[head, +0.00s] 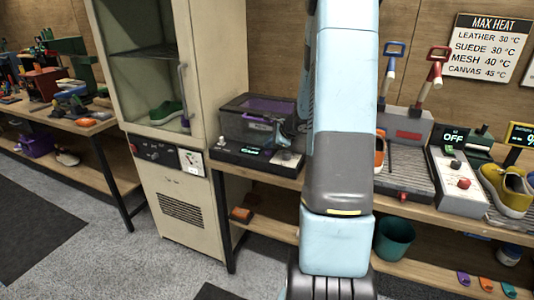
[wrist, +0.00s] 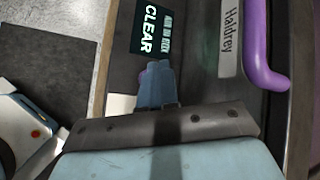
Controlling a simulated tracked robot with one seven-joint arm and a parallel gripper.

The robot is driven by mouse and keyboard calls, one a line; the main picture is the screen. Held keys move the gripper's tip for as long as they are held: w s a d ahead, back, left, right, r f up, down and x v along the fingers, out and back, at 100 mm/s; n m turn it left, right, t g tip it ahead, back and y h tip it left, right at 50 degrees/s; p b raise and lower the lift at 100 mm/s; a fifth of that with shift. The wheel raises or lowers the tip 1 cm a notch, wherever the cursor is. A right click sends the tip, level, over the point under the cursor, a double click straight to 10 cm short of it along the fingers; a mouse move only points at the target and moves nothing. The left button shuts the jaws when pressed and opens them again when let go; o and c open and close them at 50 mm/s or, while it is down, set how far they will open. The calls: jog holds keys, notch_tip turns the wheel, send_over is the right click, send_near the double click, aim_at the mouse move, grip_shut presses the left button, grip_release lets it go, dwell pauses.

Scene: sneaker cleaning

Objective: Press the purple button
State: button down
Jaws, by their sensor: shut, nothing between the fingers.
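A dark machine base (head: 232,152) stands on the bench and carries a clear box with a purple handle (wrist: 258,50). In the wrist view its small screen (wrist: 151,28) reads CLEAR. My gripper (wrist: 159,70) is shut and empty, its fingertips close beside the screen. A small purple patch (wrist: 143,76), likely the purple button, shows at the edge of the fingertips, which hide most of it. I cannot tell whether they touch it. In the head view my gripper (head: 283,141) is small and dark at the right end of the base, and no button shows clearly.
The cream cabinet (head: 182,215) stands left of the machine, with a green shoe (head: 166,112) inside. Right of my arm are a grey unit with a red button (head: 463,183), an OFF screen (head: 453,138) and a yellow shoe (head: 508,190). A Haldrey label (wrist: 230,40) is near the purple handle.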

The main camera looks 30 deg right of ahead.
aim_at(269, 153)
jog(key=shift+f, duration=0.1)
dwell(0.4)
jog(key=shift+f, duration=0.25)
jog(key=shift+f, duration=0.5)
dwell(0.9)
jog(key=shift+r, duration=0.95)
jog(key=shift+r, duration=2.5)
